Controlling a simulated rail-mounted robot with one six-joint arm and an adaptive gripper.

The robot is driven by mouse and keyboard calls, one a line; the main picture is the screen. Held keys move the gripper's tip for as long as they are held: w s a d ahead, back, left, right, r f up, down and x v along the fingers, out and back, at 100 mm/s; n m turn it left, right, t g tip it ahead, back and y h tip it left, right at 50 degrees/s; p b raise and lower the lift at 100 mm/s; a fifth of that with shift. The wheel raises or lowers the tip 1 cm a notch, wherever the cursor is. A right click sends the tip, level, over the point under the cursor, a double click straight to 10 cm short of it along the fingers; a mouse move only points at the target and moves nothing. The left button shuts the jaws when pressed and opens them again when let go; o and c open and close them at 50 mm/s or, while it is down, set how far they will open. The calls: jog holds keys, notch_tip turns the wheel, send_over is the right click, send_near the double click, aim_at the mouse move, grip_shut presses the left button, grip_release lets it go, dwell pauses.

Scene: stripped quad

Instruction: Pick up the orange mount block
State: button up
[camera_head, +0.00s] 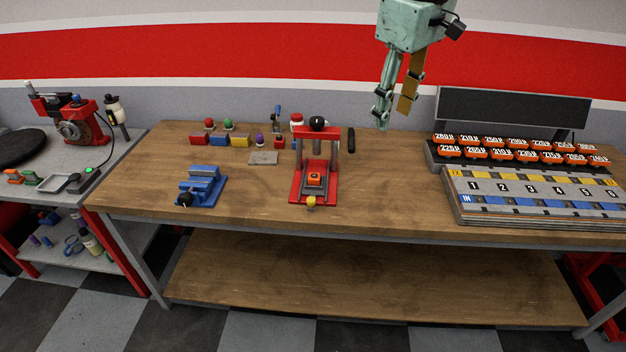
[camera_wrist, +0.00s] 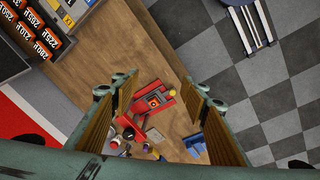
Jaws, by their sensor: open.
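The orange mount block (camera_head: 314,180) appears to be the small orange piece with a dark centre, seated on the grey bed of the red press (camera_head: 300,187) in the middle of the workbench. It also shows in the wrist view (camera_wrist: 154,101), between my spread fingers and far below them. My gripper (camera_head: 394,114) is open and empty. It hangs high above the back of the bench, up and to the right of the press. Nothing touches the fingers.
The press has two uprights and a crossbar behind the block. A blue vise (camera_head: 205,187) stands left, with several coloured small parts behind it. A rack of numbered orange blocks (camera_head: 510,150) and a labelled tray (camera_head: 535,212) fill the right. Bare bench (camera_head: 390,185) lies between.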

jog(key=w+a+f+n+p, duration=0.1)
jog(key=w+a+f, duration=0.1)
jog(key=w, duration=0.2)
jog(key=w+a+f+n, duration=0.1)
jog(key=w+a+f, duration=0.1)
jog(key=w+a, duration=0.15)
jog(key=n+g+p, duration=0.2)
jog(key=n+p, duration=0.2)
jog(key=n, duration=0.3)
send_over(314, 175)
notch_tip(314, 175, down, 20)
jog(key=shift+f, duration=0.2)
jog(key=shift+d+f, duration=0.1)
jog(key=shift+f, duration=4.2)
jog(key=shift+f, duration=0.15)
jog(key=shift+f+p, duration=0.4)
jog(key=shift+f, duration=2.05)
